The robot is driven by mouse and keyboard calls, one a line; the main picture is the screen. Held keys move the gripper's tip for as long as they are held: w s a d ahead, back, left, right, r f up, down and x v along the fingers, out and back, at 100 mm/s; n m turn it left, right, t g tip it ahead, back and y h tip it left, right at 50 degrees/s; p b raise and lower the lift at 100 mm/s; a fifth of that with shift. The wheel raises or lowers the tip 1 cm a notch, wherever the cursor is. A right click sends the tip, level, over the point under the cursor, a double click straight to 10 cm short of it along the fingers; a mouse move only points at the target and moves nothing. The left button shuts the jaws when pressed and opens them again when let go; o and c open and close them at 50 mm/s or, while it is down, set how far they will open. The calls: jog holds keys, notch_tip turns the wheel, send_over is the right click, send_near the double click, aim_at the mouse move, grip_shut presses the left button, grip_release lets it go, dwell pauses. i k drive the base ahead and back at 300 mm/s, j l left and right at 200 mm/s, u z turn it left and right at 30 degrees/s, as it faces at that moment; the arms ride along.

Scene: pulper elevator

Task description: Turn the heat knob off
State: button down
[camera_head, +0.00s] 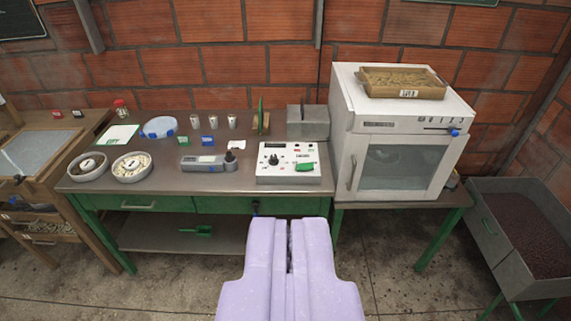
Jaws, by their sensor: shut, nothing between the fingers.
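A white oven-like cabinet (400,120) stands on a green-legged table at right, its glass door closed. A blue knob (455,132) sits at the right of its front panel, near a row of small dark marks. A white control box (292,176) on the bench left of it has a black knob (273,160) and a green part on top. No readable label shows which knob is the heat knob, and neither setting can be read. My lavender gripper (290,222) is shut and empty at bottom centre, in front of the bench, apart from both knobs.
A tray of beans (402,93) rests on the cabinet. The metal bench (225,184) holds bowls, cups and a grey device (202,163). A grey bin of dark beans (488,232) stands at lower right. Bare floor (395,285) shows before the cabinet's table.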

aim_at(274, 161)
jog(key=i+l+u, duration=0.35)
jog(key=i+l, duration=0.55)
jog(key=i, duration=0.55)
jog(key=i+l+u, duration=0.3)
jog(key=i+l, duration=0.9)
jog(key=i, duration=0.1)
